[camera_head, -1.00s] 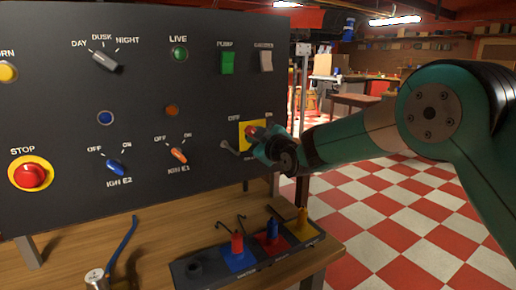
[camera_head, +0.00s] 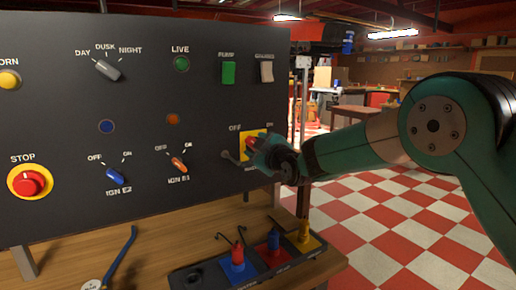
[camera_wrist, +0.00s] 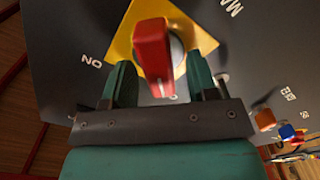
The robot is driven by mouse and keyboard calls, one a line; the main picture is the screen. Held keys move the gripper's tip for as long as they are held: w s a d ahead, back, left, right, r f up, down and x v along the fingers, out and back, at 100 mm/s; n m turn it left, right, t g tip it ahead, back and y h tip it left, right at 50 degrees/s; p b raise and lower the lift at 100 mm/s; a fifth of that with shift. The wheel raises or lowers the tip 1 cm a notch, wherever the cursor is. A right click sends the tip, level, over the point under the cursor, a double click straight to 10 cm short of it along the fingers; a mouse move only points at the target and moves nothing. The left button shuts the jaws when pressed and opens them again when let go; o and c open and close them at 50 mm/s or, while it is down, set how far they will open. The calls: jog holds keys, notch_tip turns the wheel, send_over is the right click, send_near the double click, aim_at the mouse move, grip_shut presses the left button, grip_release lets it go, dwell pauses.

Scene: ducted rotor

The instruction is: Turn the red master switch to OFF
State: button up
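The red master switch handle (camera_wrist: 153,60) sits on a yellow plate (camera_wrist: 118,45) in the wrist view. My gripper (camera_wrist: 160,85) is open, with one green finger on each side of the red handle. A gap shows between the handle and each finger. The ON label (camera_wrist: 91,61) appears upside down at the left, and the OFF label is hidden there. In the head view the yellow plate (camera_head: 244,140) is at the panel's lower right, between OFF and ON labels. My gripper (camera_head: 262,150) covers part of it, and the handle's exact angle cannot be told.
The dark panel (camera_head: 140,140) also carries a red STOP button (camera_head: 30,182), a blue knob (camera_head: 116,175), an orange knob (camera_head: 179,163), and green (camera_head: 228,72) and white (camera_head: 266,71) rockers. A tray (camera_head: 187,279) with coloured parts lies below.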

jog(key=b+v, duration=0.3)
jog(key=v, duration=1.4)
jog(key=shift+b, duration=0.3)
jog(key=shift+s+d, duration=0.15)
jog(key=s+d+f+m+g+h, duration=0.25)
jog(key=s+g, duration=0.25)
jog(key=s, duration=0.5)
jog(key=s+d+f+m+g+h, duration=0.1)
jog(key=s+d+f+m+g, duration=0.3)
jog(key=s, duration=0.6)
jog(key=s+d+f+m+g+h, duration=0.25)
jog(key=s+g, duration=0.25)
jog(key=s, duration=0.5)
notch_tip(320, 180, up, 13)
jog(key=s+d+g+p, duration=0.1)
jog(key=p, duration=1.2)
jog(key=shift+d+r, duration=0.2)
jog(key=shift+d, duration=0.2)
